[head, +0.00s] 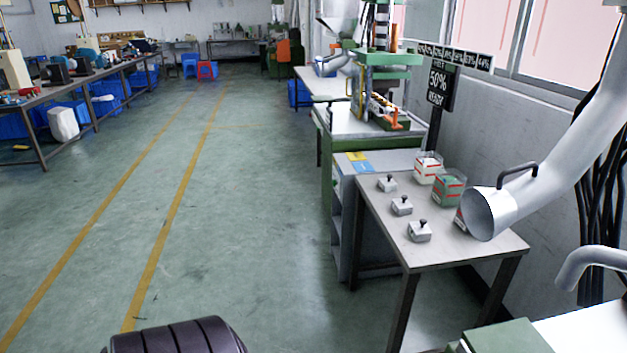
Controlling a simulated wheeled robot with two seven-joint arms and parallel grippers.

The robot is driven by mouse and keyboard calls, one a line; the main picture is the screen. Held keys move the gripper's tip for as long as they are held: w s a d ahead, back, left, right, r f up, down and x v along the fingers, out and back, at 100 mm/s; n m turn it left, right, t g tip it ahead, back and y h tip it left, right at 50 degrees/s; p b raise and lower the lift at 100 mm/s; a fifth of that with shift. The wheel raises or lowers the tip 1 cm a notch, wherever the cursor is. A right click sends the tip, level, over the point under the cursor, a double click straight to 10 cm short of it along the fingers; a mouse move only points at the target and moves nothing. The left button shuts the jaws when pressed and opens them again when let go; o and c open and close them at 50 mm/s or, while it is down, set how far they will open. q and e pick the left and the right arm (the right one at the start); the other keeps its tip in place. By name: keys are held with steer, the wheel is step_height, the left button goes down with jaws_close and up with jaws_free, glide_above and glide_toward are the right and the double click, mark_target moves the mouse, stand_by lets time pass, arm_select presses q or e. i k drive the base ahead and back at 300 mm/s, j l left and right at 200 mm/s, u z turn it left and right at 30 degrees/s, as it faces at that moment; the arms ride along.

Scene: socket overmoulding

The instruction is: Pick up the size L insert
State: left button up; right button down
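Three small grey metal blocks with dark knobs stand in a row along the left side of a small grey table (445,246): a far one (388,184), a middle one (402,206) and a near one (420,232). They look alike, and I cannot read any size mark on them, so I cannot tell which one is the size L insert, or whether they are inserts. Neither of my grippers shows in the head view.
Clear bins with white (428,168) and green (449,188) contents stand on the table; a third is mostly hidden behind a metal duct (490,212) over the right side. A green press (383,75) and a status sign (438,88) stand behind.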

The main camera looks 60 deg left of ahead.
mark_target(387, 184)
steer(key=u, duration=1.4)
steer(key=i+j, duration=0.1)
steer(key=i, duration=0.05)
